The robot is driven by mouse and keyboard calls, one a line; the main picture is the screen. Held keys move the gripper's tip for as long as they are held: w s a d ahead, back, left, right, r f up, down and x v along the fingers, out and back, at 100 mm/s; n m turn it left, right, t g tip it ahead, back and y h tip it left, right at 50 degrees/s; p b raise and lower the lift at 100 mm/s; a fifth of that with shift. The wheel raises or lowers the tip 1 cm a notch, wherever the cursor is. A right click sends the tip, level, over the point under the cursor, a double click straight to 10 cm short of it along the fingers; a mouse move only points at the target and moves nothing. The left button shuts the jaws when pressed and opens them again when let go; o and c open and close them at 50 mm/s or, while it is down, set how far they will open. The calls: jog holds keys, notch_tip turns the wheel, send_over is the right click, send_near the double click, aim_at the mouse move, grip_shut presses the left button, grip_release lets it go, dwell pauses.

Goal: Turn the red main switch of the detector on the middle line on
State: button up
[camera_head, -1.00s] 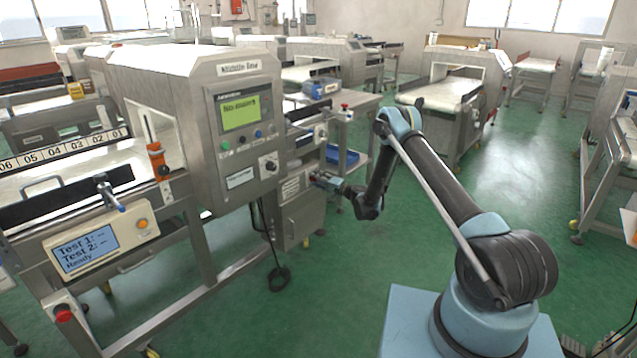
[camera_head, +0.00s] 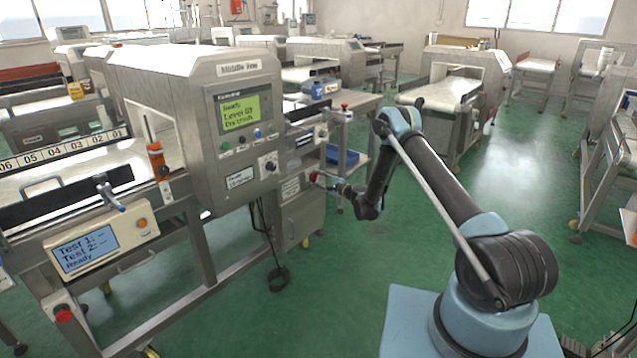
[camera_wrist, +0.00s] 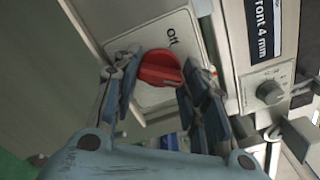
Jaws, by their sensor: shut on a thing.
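The middle line's detector (camera_head: 200,80) is a grey metal housing with a "Middle line" label and a green-lit display (camera_head: 239,112). The display reads "Ready", "Level 03" and a third line like "Dry goods". The red main switch (camera_wrist: 160,67) is a round knob on a pale plate in the wrist view. "Off" is printed beside it, and any other mark is hidden. In the head view it is a small red spot (camera_head: 313,177) on the cabinet below the panel. My gripper (camera_wrist: 160,84) is closed around the knob, one finger on each side.
A control with a grey dial (camera_wrist: 270,92) sits right of my fingers.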

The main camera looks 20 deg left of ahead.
jog(key=shift+d+f+m, duration=0.1)
jog(key=shift+m, duration=0.7)
jog(key=o, duration=0.8)
jog(key=v, duration=0.7)
jog(key=shift+d, duration=0.2)
